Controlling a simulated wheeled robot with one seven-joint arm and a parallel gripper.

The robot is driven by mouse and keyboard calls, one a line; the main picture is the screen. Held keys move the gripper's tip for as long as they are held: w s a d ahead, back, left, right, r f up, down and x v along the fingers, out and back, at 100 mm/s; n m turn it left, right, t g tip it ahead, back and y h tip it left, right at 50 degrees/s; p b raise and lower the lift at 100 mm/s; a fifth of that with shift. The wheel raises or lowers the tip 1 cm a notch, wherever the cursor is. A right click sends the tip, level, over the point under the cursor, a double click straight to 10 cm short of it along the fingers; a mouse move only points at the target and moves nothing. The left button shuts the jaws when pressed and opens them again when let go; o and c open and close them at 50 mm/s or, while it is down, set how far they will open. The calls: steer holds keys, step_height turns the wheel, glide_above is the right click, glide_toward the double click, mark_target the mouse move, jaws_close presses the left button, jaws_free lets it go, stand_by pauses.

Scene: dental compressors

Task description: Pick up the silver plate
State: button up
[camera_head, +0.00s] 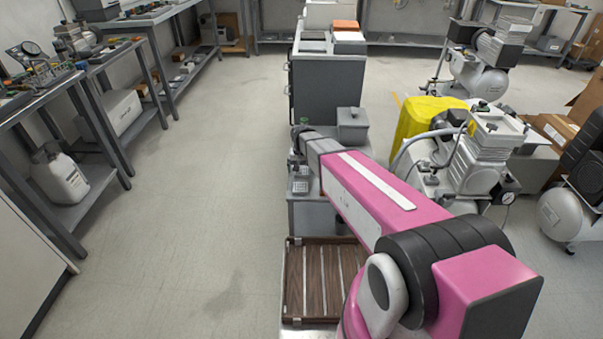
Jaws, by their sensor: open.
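I cannot pick out a silver plate with certainty. My arm reaches forward over a small grey table (313,217), and its pink link covers much of the tabletop. My gripper (298,140) is at the dark far end of the arm, above the table's left edge. It is open, but its fingers are small and hard to make out, and I see nothing held. Small grey items (299,182) lie on the table just below the arm's end. A grey lidded box (352,125) stands at the table's back right.
A brown slatted wooden crate (293,280) is low in front of the table. A compressor (478,165) and a yellow cover (424,115) stand at right. A grey cabinet (312,92) stands behind. Workbenches (100,62) line the left; the floor between is clear.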

steer(key=c, duration=1.1)
steer(key=shift+r, duration=0.1)
